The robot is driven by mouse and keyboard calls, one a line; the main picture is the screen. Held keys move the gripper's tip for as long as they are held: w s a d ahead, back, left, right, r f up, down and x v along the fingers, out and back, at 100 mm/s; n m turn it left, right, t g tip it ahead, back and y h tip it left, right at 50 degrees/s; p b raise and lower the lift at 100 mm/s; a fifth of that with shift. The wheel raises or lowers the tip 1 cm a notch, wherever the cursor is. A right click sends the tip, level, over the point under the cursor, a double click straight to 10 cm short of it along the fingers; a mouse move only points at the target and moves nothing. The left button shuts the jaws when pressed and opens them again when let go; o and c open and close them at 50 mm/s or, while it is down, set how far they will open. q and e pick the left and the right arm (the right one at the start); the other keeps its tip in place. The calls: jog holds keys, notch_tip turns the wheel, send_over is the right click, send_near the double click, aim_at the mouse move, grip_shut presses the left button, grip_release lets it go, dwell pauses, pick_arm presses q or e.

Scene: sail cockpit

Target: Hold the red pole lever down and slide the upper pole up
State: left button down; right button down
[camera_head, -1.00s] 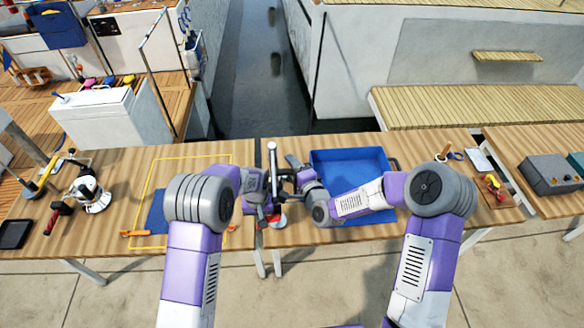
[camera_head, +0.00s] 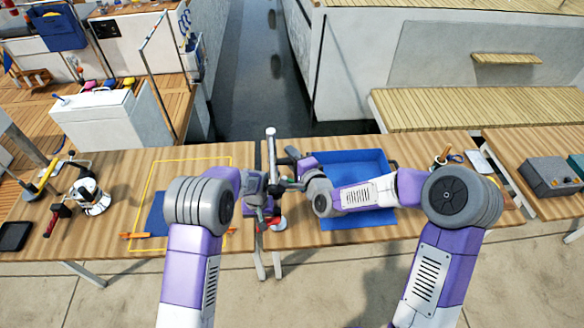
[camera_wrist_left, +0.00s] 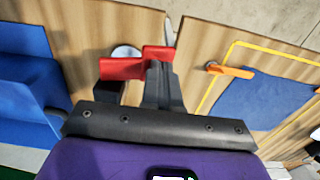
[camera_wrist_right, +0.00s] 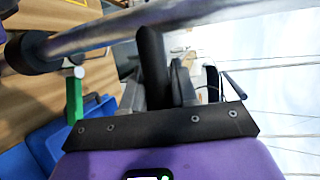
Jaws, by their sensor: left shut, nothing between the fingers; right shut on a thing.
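The upper pole (camera_head: 271,155) is a grey metal tube standing upright at the table's rear middle. In the right wrist view it crosses the top of the picture (camera_wrist_right: 190,16). My right gripper (camera_head: 289,183) is shut on a black handle (camera_wrist_right: 151,62) at the side of the upper pole; the grip itself is partly hidden. The red lever (camera_wrist_left: 137,63) lies right at the fingertips of my left gripper (camera_wrist_left: 160,75), which is shut with nothing between its fingers and seems to touch the lever. In the head view, my left wrist partly hides the lever.
A blue tray (camera_head: 375,222) lies right of the pole, under my right forearm. A yellow outline (camera_head: 190,158) with a blue cloth and an orange-handled tool is at left. A white-and-black winch (camera_head: 90,197) stands farther left.

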notch_tip(320, 180, up, 11)
jog(key=shift+w, duration=0.1)
dwell(0.3)
jog(key=c, duration=1)
grip_release()
jog(key=shift+o, duration=0.2)
jog(key=shift+f, duration=0.1)
jog(key=v, duration=1.2)
pick_arm(q)
notch_tip(320, 180, up, 8)
jog(key=p, duration=0.4)
jog(key=shift+p, duration=0.35)
pick_arm(e)
notch_tip(320, 180, up, 5)
jog(key=shift+f, duration=0.2)
